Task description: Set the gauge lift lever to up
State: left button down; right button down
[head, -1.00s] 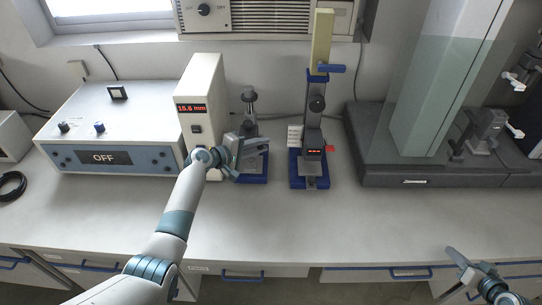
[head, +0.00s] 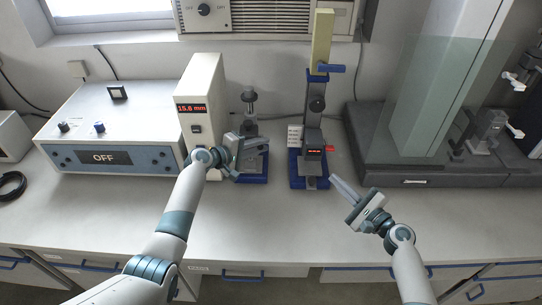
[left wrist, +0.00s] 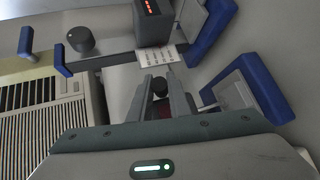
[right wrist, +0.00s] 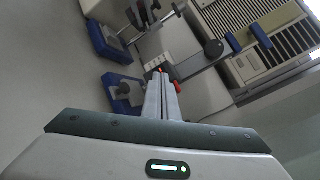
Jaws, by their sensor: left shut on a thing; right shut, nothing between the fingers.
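The gauge stand (head: 312,130) has a dark column, a red-lit display and a blue base. A small red lever (head: 329,149) sticks out from its right side, roughly level; red also shows beside my fingertips in the right wrist view (right wrist: 176,87). My right gripper (head: 334,181) is shut and empty, below and right of the lever, pointing at the stand. Whether it touches anything is unclear. My left gripper (head: 262,160) is at the neighbouring blue-based stand (head: 250,108), shut on a small dark part (left wrist: 160,88) with a round black top, mostly hidden by the fingers.
A white tower (head: 203,90) reading 15.6 mm stands left of my left gripper. A box marked OFF (head: 103,130) is further left. A dark platform with a glass shield (head: 430,180) is at the right. The front bench top (head: 270,220) is mostly clear.

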jog(key=a+m, duration=0.1)
jog(key=a, duration=1)
jog(key=shift+w+a+f+g, duration=0.3)
jog(key=shift+w+a, duration=0.05)
jog(key=shift+a, duration=0.05)
jog(key=shift+w, duration=0.15)
jog(key=s+a+r+x, duration=0.1)
jog(key=r+x, duration=0.1)
jog(key=x, duration=1)
jog(key=shift+w+a, duration=0.2)
jog(key=shift+a, duration=0.3)
jog(key=shift+r, duration=0.1)
